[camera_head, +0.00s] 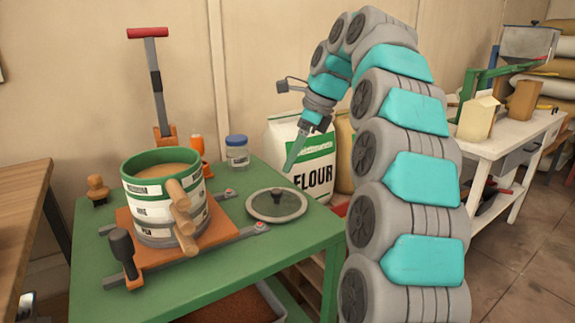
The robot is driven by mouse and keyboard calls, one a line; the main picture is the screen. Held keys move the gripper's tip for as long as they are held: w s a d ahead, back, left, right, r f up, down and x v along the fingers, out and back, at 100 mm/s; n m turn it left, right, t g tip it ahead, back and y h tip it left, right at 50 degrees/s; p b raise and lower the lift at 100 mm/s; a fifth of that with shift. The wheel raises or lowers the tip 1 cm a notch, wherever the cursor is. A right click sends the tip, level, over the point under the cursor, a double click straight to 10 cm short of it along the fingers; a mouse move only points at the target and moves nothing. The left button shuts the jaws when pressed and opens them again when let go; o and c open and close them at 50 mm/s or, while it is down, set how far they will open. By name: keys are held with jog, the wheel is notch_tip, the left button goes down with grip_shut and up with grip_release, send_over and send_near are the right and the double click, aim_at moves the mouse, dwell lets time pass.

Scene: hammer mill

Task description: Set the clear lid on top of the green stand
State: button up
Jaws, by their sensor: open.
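The clear lid (262,208), a round glass disc with a pale rim and dark knob, lies flat at the right part of the green stand's (245,257) top. The green stand is a table-like frame with a flat green top. My gripper (289,168) points down above and slightly behind the lid in the picture, apart from it. It is open and holds nothing that I can see. Its fingers overlap in this view, so the gap between them is hidden.
A green-rimmed pot (140,205) with wooden handles stands on an orange plate left of the lid. A blue-capped jar (237,154) stands at the back. A flour bag (317,170) stands behind my gripper. A white bench (510,140) is at right.

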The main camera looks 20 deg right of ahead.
jog(key=shift+v, duration=0.85)
jog(key=shift+a, duration=0.1)
jog(key=s+a+f+n+g, duration=0.1)
jog(key=s+a+f+n, duration=0.35)
jog(key=s+n, duration=0.4)
jog(key=s+f+n+g+h, duration=0.1)
jog(key=s+f+n, duration=0.4)
jog(key=s, duration=0.5)
jog(key=s+f+n+g+h, duration=0.1)
jog(key=s+f+n, duration=0.4)
jog(key=s, duration=0.6)
jog(key=s+f+n+h, duration=0.2)
jog(key=s+f+n, duration=0.3)
jog(key=s+f, duration=0.4)
jog(key=shift+s+g, duration=0.4)
jog(key=shift+s, duration=0.35)
